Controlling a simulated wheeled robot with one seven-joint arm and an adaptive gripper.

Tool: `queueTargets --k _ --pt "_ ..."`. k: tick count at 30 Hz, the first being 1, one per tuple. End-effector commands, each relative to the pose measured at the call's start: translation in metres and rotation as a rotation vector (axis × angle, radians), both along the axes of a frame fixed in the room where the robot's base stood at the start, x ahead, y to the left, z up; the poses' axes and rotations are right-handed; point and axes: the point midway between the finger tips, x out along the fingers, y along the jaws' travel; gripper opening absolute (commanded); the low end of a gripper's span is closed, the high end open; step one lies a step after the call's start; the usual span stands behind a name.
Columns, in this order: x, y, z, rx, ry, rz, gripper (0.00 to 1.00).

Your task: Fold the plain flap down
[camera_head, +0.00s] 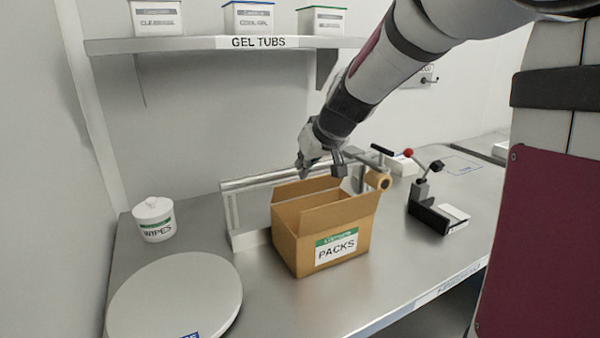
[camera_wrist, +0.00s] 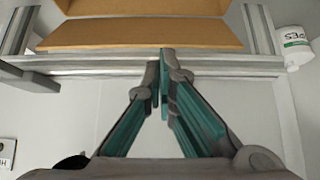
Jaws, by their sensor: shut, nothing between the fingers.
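An open cardboard box (camera_head: 345,242) labelled PACKS stands on the steel bench. Its back flap (camera_head: 305,188) stands up and shows no print. Its front flap (camera_head: 340,213) also stands up, above the label. In the wrist view, the flap nearest my gripper is a plain brown strip (camera_wrist: 140,36), just beyond a metal rail (camera_wrist: 90,62). My gripper (camera_head: 303,174) is above and behind the box's back edge. The wrist view shows its fingertips (camera_wrist: 160,75) together and empty, in front of the rail. I cannot tell whether they touch the rail or flap.
A metal frame (camera_head: 232,212) stands behind the box, with a tan roll (camera_head: 378,180) at its right. A WIPES tub (camera_head: 154,220) and a round grey plate (camera_head: 170,290) are at left. A black lever device (camera_head: 428,212) stands at right. The GEL TUBS shelf (camera_head: 200,44) hangs above.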

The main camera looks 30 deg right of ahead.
Motion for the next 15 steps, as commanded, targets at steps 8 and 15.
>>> queueTargets --k 8,15 --pt "-0.021 0.000 -0.014 -0.001 0.000 -0.001 0.00" --pt "-0.038 0.000 -0.026 0.000 0.000 0.000 0.00"
